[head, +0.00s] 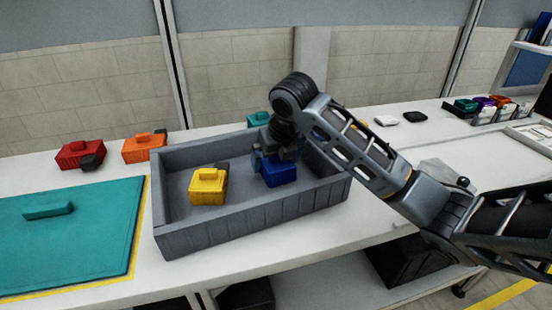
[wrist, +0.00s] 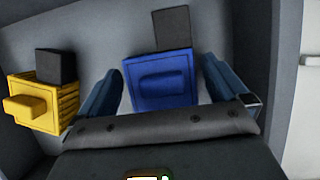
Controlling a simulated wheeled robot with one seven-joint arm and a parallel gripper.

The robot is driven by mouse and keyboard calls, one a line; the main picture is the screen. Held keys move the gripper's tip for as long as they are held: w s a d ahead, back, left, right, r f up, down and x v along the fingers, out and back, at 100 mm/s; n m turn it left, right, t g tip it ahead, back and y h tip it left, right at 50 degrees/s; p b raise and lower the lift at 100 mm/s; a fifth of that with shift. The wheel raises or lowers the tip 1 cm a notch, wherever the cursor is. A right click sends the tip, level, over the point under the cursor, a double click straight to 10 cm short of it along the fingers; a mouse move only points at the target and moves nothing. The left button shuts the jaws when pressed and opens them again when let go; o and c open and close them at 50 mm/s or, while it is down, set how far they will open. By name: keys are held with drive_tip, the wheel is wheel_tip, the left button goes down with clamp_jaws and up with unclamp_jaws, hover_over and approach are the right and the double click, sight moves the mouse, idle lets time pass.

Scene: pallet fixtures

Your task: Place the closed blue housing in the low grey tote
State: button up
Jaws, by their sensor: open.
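The blue housing (head: 281,174) sits inside the low grey tote (head: 250,221), toward its right end. It also shows in the wrist view (wrist: 161,82), with a dark block (wrist: 171,28) at its far side. My gripper (head: 272,158) is down in the tote at the housing. In the wrist view my gripper (wrist: 161,88) is open, with one finger on each side of the housing and a gap visible at least on the left. A yellow housing (head: 208,186) sits in the tote to the left of the blue one, with its own dark block.
Red (head: 82,155) and orange (head: 144,147) housings stand on the bench behind and left of the tote. A teal mat (head: 70,240) with a teal piece (head: 48,211) lies left of it. Small bins (head: 485,108) stand at the far right. The tote walls surround my gripper.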

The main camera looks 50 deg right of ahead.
drive_tip(key=v, duration=1.2)
drive_tip(key=shift+r+p, duration=0.15)
drive_tip(key=shift+p, duration=0.15)
